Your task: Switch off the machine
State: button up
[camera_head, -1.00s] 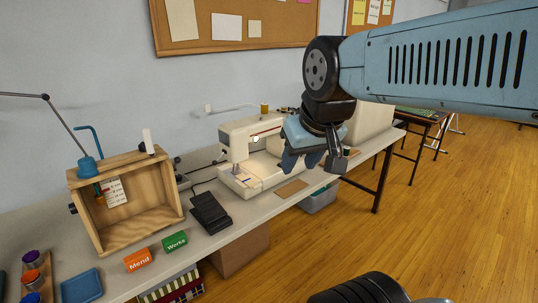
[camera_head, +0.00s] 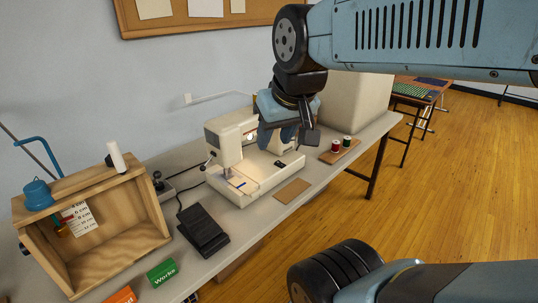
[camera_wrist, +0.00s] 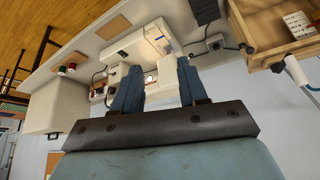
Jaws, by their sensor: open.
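The white sewing machine (camera_head: 232,142) stands upright on the bench, with a flat bed and a small bright round spot on its body. My gripper (camera_head: 288,138) is above the right part of the machine, pointing down, and hides part of its right end. In the wrist view my gripper (camera_wrist: 157,84) is open, with its two blue fingers apart and nothing between them touching. The machine (camera_wrist: 158,42) lies beyond the fingertips there. I cannot tell whether a finger touches it. A black foot pedal (camera_head: 203,230) lies on the bench in front of the machine.
A wooden box (camera_head: 95,228) stands left on the bench (camera_head: 225,258), with green (camera_head: 163,273) and orange (camera_head: 120,296) labelled blocks near it. Thread spools (camera_head: 341,144) and a pale cover (camera_head: 356,92) stand right of the machine. A brown card (camera_head: 292,190) lies at the bench's front.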

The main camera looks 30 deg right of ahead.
jog(key=shift+o, duration=0.8)
jog(key=shift+w, duration=0.15)
jog(key=n+g+y, duration=0.1)
jog(key=n+y, duration=0.1)
jog(key=n, duration=0.2)
send_over(279, 162)
jog(key=s+d, duration=0.2)
jog(key=s, duration=0.4)
notch_tip(279, 162, down, 19)
jog(key=x, duration=1.3)
jog(key=shift+d+f, duration=0.15)
jog(key=shift+f, duration=0.25)
grip_shut()
